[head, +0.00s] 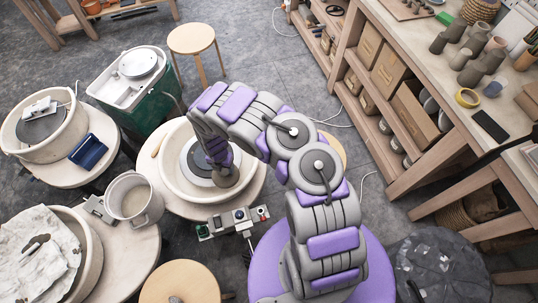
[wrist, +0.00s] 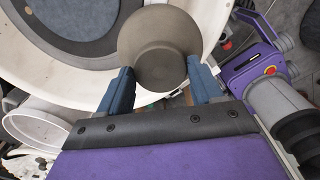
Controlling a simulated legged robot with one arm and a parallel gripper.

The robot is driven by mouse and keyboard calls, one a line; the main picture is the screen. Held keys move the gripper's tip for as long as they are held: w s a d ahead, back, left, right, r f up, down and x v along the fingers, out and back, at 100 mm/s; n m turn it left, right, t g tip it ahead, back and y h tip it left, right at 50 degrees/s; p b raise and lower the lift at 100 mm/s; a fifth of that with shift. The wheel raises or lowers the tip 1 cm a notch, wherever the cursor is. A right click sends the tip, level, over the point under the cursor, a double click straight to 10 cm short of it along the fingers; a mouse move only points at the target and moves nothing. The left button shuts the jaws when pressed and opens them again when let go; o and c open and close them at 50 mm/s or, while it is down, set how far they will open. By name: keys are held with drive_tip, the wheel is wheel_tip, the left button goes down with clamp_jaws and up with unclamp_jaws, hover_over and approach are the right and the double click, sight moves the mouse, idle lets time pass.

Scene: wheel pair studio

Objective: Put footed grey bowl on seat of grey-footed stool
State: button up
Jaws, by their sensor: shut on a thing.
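A round wooden stool (head: 191,38) stands at the back. Another round wooden seat (head: 180,284) is at the front. Neither shows clearly grey feet.
The wheel's cream basin (head: 172,182) surrounds the bowl. A white bucket (head: 134,198) and a control box (head: 233,222) stand near it. Shelves (head: 395,75) line the right.

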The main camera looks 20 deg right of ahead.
drive_tip(key=w+d+m+b, duration=0.15)
drive_tip(key=d+m, duration=0.55)
drive_tip(key=d, duration=1.4)
drive_tip(key=s+d+f+b, duration=0.1)
drive_tip(key=s+d+f, duration=0.5)
drive_tip(key=d, duration=0.3)
drive_tip(key=s+d+f+b, duration=0.1)
drive_tip(key=s+d+f, duration=0.55)
drive_tip(key=d, duration=0.25)
drive_tip(key=shift+m, duration=0.4)
drive_tip(key=w+d+f+b, duration=0.1)
drive_tip(key=w+d+b, duration=0.1)
drive_tip(key=w, duration=0.2)
drive_tip(key=w+d+f+b, duration=0.2)
drive_tip(key=w+d+b, duration=0.1)
drive_tip(key=w, duration=0.2)
drive_tip(key=w+d+f+b, duration=0.1)
drive_tip(key=w+d+b, duration=0.1)
drive_tip(key=w+b, duration=0.1)
drive_tip(key=shift+w+d+f, duration=0.2)
drive_tip(key=shift+w, duration=0.5)
drive_tip(key=shift+r, duration=0.1)
